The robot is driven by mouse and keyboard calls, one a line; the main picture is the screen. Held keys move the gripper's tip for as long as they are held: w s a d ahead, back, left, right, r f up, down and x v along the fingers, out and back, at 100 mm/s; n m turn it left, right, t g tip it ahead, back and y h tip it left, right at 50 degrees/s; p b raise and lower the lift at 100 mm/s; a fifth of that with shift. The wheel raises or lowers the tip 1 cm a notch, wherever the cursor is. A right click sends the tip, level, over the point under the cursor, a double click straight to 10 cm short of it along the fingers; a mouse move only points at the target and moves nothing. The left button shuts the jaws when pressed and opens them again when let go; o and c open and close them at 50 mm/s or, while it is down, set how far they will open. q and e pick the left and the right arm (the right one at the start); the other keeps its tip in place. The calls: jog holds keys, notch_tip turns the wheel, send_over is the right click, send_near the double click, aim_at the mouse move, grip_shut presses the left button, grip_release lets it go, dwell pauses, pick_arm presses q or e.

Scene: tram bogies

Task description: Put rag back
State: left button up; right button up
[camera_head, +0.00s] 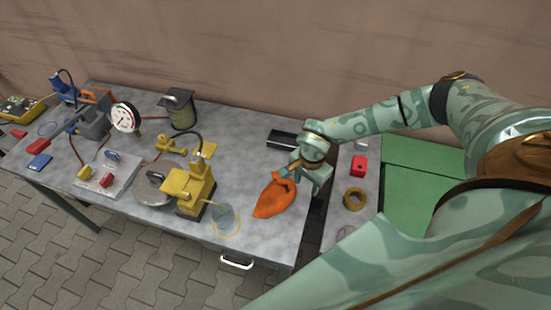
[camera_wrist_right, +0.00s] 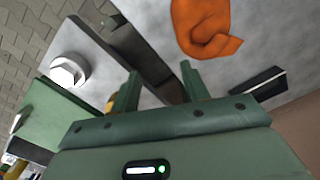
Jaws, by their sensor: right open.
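The orange rag (camera_head: 272,198) lies crumpled on the grey table (camera_head: 250,165), near its right end. It also shows at the top of the right wrist view (camera_wrist_right: 205,27). My right gripper (camera_head: 303,181) is just right of the rag, by the table's right edge. In the right wrist view its two green fingers are apart with nothing between them (camera_wrist_right: 162,80); the rag is beyond the fingertips, outside the jaws. My left gripper is not in view.
A black tray (camera_head: 283,138) lies behind the rag. A yellow device (camera_head: 190,190) and a glass (camera_head: 223,215) stand left of it. Right of a gap, a second surface holds a red box (camera_head: 359,166), a brown ring (camera_head: 354,199) and a green panel (camera_head: 415,165).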

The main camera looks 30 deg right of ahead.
jog(key=shift+s, duration=0.1)
jog(key=shift+c, duration=0.6)
jog(key=shift+f, duration=0.1)
jog(key=c, duration=0.5)
jog(key=w, duration=0.2)
jog(key=w+f, duration=0.1)
jog(key=w, duration=0.1)
jog(key=w+f, duration=0.1)
jog(key=w, duration=0.2)
jog(key=shift+a+f, duration=0.1)
jog(key=shift+a, duration=0.15)
grip_shut()
jog(key=f, duration=0.3)
jog(key=shift+w, duration=0.2)
jog(key=shift+f+b, duration=0.1)
jog(key=shift+b, duration=0.2)
